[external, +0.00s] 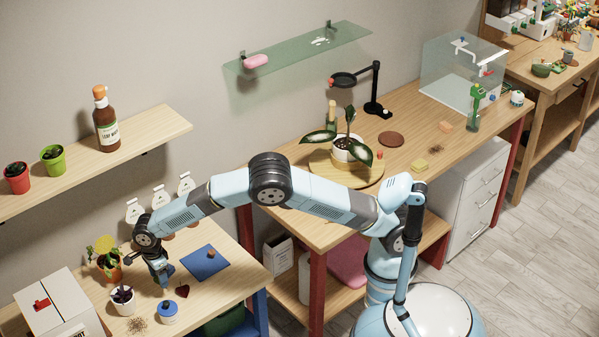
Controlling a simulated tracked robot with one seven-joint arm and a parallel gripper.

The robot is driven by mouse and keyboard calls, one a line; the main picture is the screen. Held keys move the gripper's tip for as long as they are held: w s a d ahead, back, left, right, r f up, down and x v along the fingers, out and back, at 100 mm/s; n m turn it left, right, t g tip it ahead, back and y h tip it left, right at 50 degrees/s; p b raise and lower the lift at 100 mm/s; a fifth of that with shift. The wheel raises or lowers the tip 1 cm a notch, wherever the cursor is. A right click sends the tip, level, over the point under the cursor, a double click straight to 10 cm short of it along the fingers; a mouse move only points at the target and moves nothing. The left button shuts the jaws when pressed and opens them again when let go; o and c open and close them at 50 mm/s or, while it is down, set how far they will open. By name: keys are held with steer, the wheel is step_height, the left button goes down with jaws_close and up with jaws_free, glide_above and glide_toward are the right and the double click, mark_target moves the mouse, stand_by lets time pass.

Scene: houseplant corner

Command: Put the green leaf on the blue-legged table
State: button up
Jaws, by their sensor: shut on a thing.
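The blue-legged table (232,275) stands at the lower left, with a light wooden top. My gripper (163,284) points down low over this top, between the white pot with a dark plant (122,299) and the dark red heart-shaped leaf (182,291). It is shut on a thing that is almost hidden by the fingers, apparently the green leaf. I see no loose green leaf elsewhere. I cannot tell whether the held thing touches the table top.
A blue mat (205,263) lies to the right. The red-legged table (300,232) holds a large potted plant (345,150).

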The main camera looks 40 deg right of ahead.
mark_target(157, 292)
steer(key=shift+w+a+f, duration=0.35)
steer(key=shift+a+f, duration=0.05)
steer(key=shift+f, duration=0.25)
steer(key=shift+w+a+f, duration=0.35)
steer(key=shift+f, duration=1.75)
steer(key=shift+f, duration=0.1)
steer(key=o, duration=1)
step_height(157, 292, up, 12)
steer(key=shift+r, duration=0.1)
steer(key=shift+r, duration=0.1)
